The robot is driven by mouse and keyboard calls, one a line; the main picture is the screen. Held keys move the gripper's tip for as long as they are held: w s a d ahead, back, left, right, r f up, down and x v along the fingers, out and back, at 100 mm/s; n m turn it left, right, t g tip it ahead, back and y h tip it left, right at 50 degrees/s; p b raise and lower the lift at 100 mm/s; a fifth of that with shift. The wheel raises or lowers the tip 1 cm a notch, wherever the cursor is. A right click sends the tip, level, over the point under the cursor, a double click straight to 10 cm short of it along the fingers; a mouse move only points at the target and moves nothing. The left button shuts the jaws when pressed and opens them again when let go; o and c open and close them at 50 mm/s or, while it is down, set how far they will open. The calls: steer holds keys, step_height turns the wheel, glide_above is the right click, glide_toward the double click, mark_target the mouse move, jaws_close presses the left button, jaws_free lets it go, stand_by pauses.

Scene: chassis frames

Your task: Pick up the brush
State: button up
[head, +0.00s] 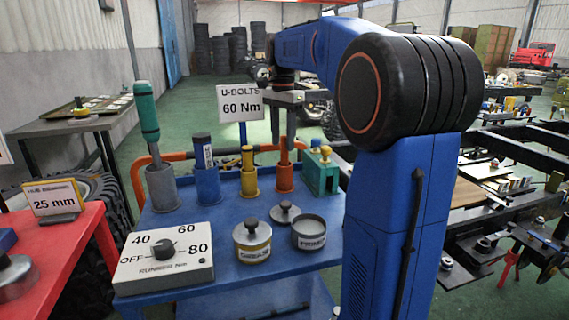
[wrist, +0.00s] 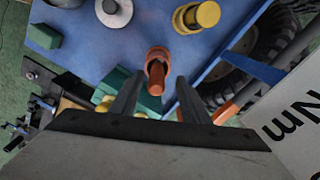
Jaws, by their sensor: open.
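An orange cup (head: 285,180) stands on the blue cart top, with an orange upright handle (head: 284,152) in it. No bristles show, so I cannot tell for certain that this is the brush. My gripper (head: 283,138) is open, pointing down right over this handle. In the wrist view the orange cup (wrist: 159,54) and the handle's reddish end (wrist: 156,76) lie between my two spread fingers (wrist: 160,82). I see no grip on the handle. Other handled tools stand in cups to the left: yellow (head: 248,160), dark blue (head: 203,150) and green (head: 146,112).
A green block (head: 320,175) stands close right of the orange cup. A "60 Nm" sign (head: 240,103) and an orange rail (head: 133,185) are close behind. Two cans (head: 252,240), (head: 309,232), a loose lid (head: 285,213) and a dial box (head: 165,258) occupy the front.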

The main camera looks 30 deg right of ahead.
mark_target(285, 152)
steer(key=f, duration=0.4)
steer(key=shift+s+d+f, duration=0.15)
steer(key=shift+s+f, duration=0.1)
steer(key=shift+f, duration=0.15)
jaws_close()
steer(key=shift+r, duration=0.1)
